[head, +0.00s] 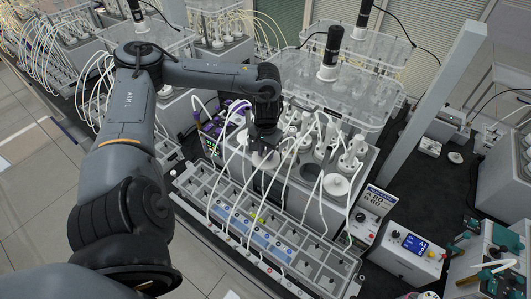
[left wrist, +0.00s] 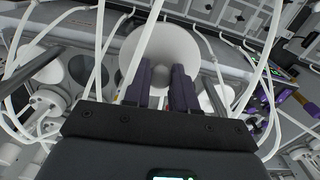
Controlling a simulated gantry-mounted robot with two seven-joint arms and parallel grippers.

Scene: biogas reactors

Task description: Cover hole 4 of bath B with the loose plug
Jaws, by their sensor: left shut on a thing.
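My left gripper (head: 264,140) is over the near left part of the bath's top, pointing down. In the left wrist view its purple fingers (left wrist: 160,88) are shut on a white round plug (left wrist: 160,52). The plug's pale disc (head: 265,158) also shows below the gripper in the head view. Whether it touches the bath top is unclear. A dark round hole (head: 308,172) lies to its right in the bath lid (head: 322,205), and shows in the left wrist view (left wrist: 84,68). A white disc (head: 336,185) sits beyond that hole. Hole numbers are unreadable. My right gripper is out of view.
White tubes loop around the gripper, from the reactor bottles (head: 350,160) to the grey compartment rack (head: 200,192) in front. A clear overhead plate with a motor (head: 328,60) stands behind. A control box (head: 407,250) and a small white disc (head: 455,157) are at the right.

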